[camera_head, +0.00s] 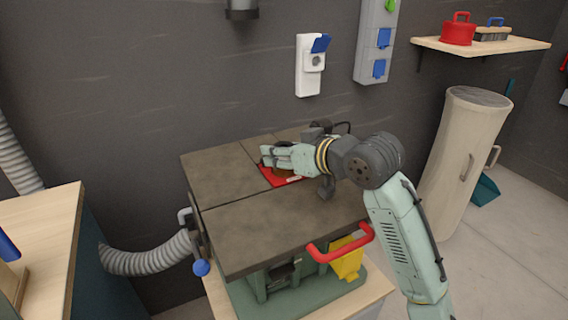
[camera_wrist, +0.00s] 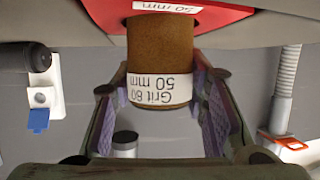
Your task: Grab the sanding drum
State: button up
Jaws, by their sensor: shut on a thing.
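The sanding drum (camera_wrist: 160,60) is a brown cylinder with a white label reading "Grit 80 50 mm". I cannot tell whether the drum is clear of the insert.
The grey machine table (camera_head: 285,233) has a red handle (camera_head: 340,250) at its front. A ribbed hose (camera_head: 150,262) runs at the left. A wall socket (camera_head: 310,68) is behind, and a tall beige cylinder (camera_head: 460,150) stands at the right.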

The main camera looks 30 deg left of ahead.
jog(key=shift+c, duration=1)
jog(key=shift+r, duration=0.1)
